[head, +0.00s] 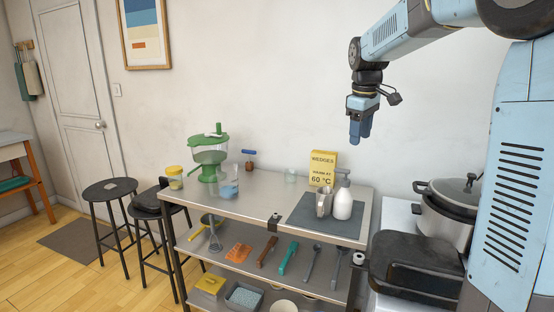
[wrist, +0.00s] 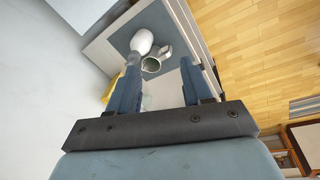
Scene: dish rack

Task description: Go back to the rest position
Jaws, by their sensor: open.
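My gripper (head: 361,133) hangs from my raised arm at the upper right of the head view, fingers pointing down. It is well above the table and touches nothing. In the wrist view my gripper (wrist: 158,83) shows two blue fingers spread apart, with nothing held between them. Beyond the fingertips are a white bottle (wrist: 141,42) and a metal jug (wrist: 157,62) on a grey mat (wrist: 124,33).
The steel table (head: 262,200) carries a green-lidded container (head: 209,155), a yellow "WEDGES" box (head: 322,170) and the white bottle (head: 343,205). Utensils lie on the shelf below. A large pot (head: 448,212) stands at the right. Open air surrounds my gripper.

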